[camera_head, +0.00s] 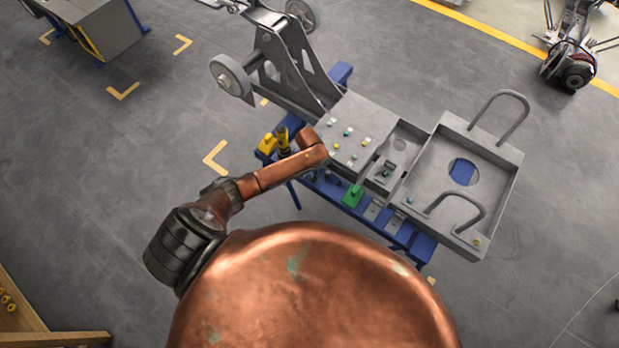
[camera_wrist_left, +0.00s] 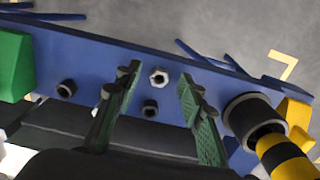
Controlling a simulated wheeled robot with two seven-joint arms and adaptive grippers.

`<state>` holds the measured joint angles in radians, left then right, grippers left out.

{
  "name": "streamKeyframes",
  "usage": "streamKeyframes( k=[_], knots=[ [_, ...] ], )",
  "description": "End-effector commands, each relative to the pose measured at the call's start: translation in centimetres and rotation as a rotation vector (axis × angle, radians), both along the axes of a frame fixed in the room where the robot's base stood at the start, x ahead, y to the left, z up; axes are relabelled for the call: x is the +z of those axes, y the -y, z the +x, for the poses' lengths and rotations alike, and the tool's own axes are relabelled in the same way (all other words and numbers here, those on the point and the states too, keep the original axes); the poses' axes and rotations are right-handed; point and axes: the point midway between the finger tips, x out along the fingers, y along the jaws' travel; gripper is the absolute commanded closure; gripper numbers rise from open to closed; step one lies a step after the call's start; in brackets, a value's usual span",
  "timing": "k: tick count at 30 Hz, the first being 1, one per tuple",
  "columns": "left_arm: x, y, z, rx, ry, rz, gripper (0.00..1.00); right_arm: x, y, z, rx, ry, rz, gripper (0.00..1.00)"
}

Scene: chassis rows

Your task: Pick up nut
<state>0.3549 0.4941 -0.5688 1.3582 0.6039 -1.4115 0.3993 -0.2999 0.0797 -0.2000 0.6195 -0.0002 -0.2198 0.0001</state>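In the left wrist view, a silver hex nut (camera_wrist_left: 159,76) sits on the blue rail (camera_wrist_left: 205,88). Darker round pieces, possibly nuts or bolts, sit nearby: one below it (camera_wrist_left: 150,107) and one at the left (camera_wrist_left: 67,88). My left gripper (camera_wrist_left: 160,73) is open, with one finger on each side of the silver nut in the picture. The fingers look apart from the nut; the height gap is hard to judge. In the head view my copper left arm reaches over the blue rail's near edge and hides the fingertips. My right gripper is not in view.
A black-and-yellow tool (camera_wrist_left: 275,140) stands close right of the fingers. A green block (camera_wrist_left: 14,65) is at the left. In the head view, the grey chassis plate (camera_head: 352,118) with small coloured pieces and a grey tray (camera_head: 440,165) lie beyond the rail.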

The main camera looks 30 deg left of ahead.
Motion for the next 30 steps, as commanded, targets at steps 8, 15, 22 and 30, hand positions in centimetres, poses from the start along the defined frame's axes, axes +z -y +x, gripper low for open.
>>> streamKeyframes(
  k=[8, 15, 22, 30],
  knots=[
    [-0.56, 0.01, 0.04, -0.001, 0.002, 0.0, 0.64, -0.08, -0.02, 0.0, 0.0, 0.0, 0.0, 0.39],
    [-0.55, -0.01, 0.02, 0.0, 0.001, 0.0, 0.78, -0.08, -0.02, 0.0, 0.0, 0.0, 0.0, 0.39],
    [-0.55, -0.02, 0.01, 0.0, 0.001, 0.0, 0.94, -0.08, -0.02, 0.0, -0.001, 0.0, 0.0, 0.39],
    [-0.54, -0.02, 0.02, 0.0, 0.001, 0.0, 1.0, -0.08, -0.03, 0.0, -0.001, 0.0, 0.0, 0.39]
  ],
)
